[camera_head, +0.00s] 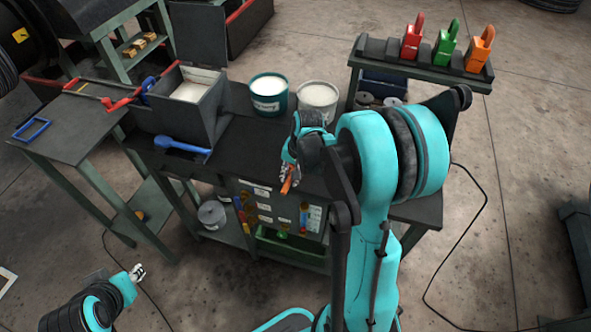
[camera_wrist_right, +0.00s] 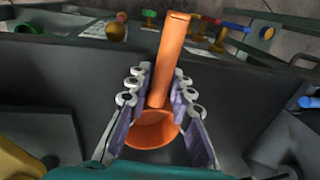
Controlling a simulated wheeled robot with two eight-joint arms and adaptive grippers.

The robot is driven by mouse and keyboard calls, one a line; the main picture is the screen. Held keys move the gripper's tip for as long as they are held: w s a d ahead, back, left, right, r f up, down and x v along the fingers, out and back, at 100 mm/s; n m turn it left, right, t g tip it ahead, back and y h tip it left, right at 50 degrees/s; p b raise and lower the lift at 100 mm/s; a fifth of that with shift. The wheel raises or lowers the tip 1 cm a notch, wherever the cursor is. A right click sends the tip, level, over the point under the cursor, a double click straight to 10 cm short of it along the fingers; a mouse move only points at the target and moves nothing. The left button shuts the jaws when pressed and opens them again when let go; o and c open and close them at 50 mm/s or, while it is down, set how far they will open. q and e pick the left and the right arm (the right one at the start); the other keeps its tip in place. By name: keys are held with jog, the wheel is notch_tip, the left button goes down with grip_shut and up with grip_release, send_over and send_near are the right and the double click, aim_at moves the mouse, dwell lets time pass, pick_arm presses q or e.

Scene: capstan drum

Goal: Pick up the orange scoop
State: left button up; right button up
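The orange scoop (camera_wrist_right: 172,62) shows in the right wrist view, its handle pointing up and its round bowl (camera_wrist_right: 152,128) lower down between the fingers. My right gripper (camera_wrist_right: 162,85) has its finger pads against both sides of the handle. In the head view the right gripper (camera_head: 290,165) is over the front of the dark bench, with a bit of the orange scoop (camera_head: 288,186) showing below it. Whether the scoop touches the bench cannot be told. My left gripper (camera_head: 137,273) is low at the left, away from the bench; its fingers are too small to read.
On the bench (camera_head: 245,150) stand a bin with white contents (camera_head: 190,92), a teal bucket (camera_head: 268,95) and a grey bucket (camera_head: 318,98). A blue scoop (camera_head: 180,146) lies in front of the bin. Red, green and orange padlock-like blocks stand on a rack (camera_head: 392,52) at the right.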

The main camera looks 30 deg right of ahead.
jog(key=shift+r, duration=0.1)
grip_shut()
notch_tip(320, 180, up, 10)
jog(key=p, duration=0.3)
dwell(0.5)
